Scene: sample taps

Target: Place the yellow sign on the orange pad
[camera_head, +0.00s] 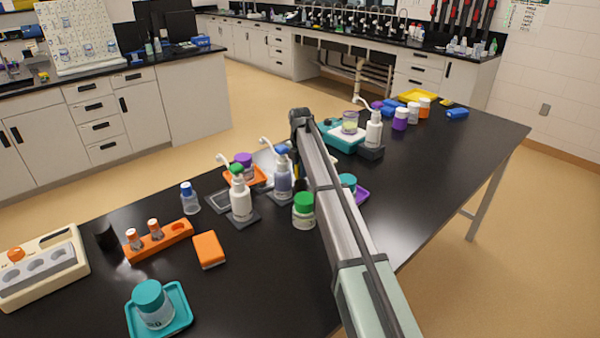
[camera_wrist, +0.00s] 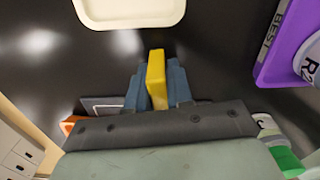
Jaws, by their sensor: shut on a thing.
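The yellow sign (camera_wrist: 156,80) shows in the wrist view as a small upright yellow slab between the blue-grey fingers of my gripper (camera_wrist: 157,72). The fingers are shut on it, above the black table. In the head view my arm hides most of the gripper and the sign. The orange pad (camera_head: 208,250) lies flat on the table in the head view, left of my arm, with nothing on it. My gripper is farther back and to the right of it.
An orange rack (camera_head: 160,243) with small vials is left of the pad. A teal tray (camera_head: 186,307) holds a jar in front. Pump bottles (camera_head: 241,200) and a green-capped jar (camera_head: 303,212) stand between pad and arm. The wrist view shows a cream tray (camera_wrist: 130,14) and purple tray (camera_wrist: 267,72).

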